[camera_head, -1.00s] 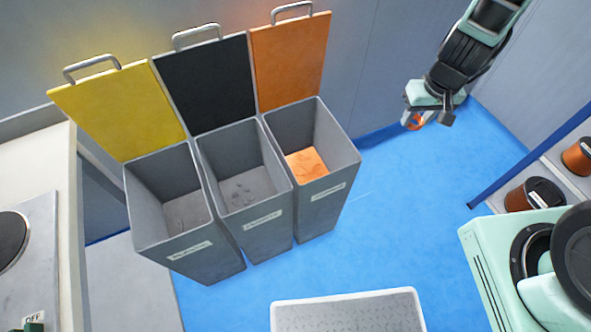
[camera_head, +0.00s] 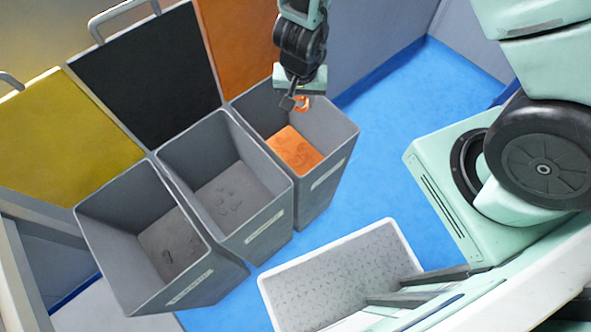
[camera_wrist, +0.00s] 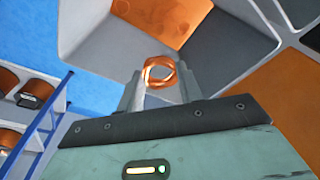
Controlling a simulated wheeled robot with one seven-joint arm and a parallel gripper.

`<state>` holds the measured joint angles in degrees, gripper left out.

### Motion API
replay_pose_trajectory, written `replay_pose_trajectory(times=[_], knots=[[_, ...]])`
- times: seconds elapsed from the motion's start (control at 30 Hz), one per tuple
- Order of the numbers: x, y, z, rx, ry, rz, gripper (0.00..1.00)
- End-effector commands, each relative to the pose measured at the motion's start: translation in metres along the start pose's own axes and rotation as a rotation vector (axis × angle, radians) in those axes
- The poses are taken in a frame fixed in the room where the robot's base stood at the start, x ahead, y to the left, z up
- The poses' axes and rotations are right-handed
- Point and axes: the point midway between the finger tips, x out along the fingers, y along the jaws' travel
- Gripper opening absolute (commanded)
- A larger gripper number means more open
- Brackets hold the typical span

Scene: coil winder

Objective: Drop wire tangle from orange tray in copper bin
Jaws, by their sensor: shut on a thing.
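My gripper (camera_head: 296,103) is shut on the wire tangle (camera_head: 303,102), a small ring of copper wire. In the wrist view the wire tangle (camera_wrist: 159,72) sits between the two fingertips of my gripper (camera_wrist: 160,90). The copper bin (camera_head: 335,160) is the grey bin with the orange lid (camera_head: 237,45) and an orange floor (camera_head: 294,150). My gripper appears over the opening of this bin in the head view. In the wrist view the bin's orange floor (camera_wrist: 165,18) shows beyond the tangle. How high the tangle hangs is hard to tell. The orange tray is not in view.
Two more grey bins stand to the left, one with a black lid (camera_head: 148,75) and one with a yellow lid (camera_head: 65,135). Copper spools (camera_wrist: 8,82) show in the wrist view.

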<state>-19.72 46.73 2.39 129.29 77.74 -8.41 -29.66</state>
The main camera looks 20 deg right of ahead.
Motion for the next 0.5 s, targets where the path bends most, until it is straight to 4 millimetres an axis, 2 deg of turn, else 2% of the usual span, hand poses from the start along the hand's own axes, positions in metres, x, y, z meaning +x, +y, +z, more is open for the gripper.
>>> replay_pose_trajectory(times=[0.03,0.2,0.5], knots=[[0.013,0.0,0.002,0.001,0.0,0.0,0.14],[0.029,0.0,0.004,0.001,0.001,-0.001,0.14],[0.039,0.0,0.006,0.0,0.001,-0.001,0.14]])
